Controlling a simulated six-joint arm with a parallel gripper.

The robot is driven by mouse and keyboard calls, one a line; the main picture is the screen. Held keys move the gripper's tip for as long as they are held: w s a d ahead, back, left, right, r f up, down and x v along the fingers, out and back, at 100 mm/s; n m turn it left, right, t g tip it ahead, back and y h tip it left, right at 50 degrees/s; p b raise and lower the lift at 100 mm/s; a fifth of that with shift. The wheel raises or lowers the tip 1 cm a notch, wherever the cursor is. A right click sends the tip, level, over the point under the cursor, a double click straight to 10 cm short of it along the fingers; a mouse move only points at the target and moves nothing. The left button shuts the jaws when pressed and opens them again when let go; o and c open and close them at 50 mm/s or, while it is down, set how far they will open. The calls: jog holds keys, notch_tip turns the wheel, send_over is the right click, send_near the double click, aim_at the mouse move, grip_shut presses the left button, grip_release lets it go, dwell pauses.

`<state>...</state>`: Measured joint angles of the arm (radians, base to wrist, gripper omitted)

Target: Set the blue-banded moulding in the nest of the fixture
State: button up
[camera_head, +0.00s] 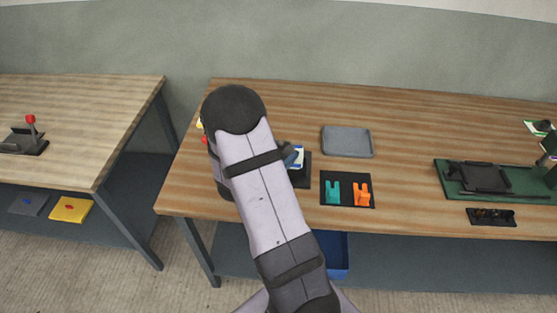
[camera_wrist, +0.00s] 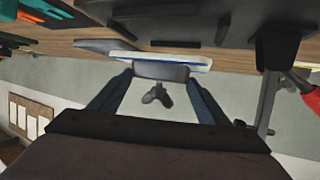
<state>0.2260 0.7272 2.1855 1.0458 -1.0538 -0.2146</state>
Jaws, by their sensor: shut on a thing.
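My gripper (camera_wrist: 160,85) is shut on the blue-banded moulding (camera_wrist: 190,62), a pale piece with a blue stripe, seen nearly edge-on between the fingers. In the head view a small pale and blue part of the moulding (camera_head: 298,154) shows just right of my arm, at the gripper's end. A dark fixture base (camera_head: 303,178) shows partly beneath it. In the wrist view the fixture has dark bars (camera_wrist: 222,28) and an upright clamp post (camera_wrist: 272,60) with a red handle. My arm hides most of the fixture; I cannot tell whether the moulding touches the nest.
A grey tray (camera_head: 347,142) lies right of the fixture. In front of it, a black mat (camera_head: 348,203) holds teal (camera_head: 333,191) and orange (camera_head: 362,194) blocks. A green board (camera_head: 470,188) with a dark device is farther right. Bare wood lies between them.

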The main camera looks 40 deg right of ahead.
jog(key=shift+f, duration=2)
jog(key=shift+f, duration=0.1)
jog(key=shift+f, duration=0.15)
jog(key=o, duration=1.4)
jog(key=shift+o, duration=0.2)
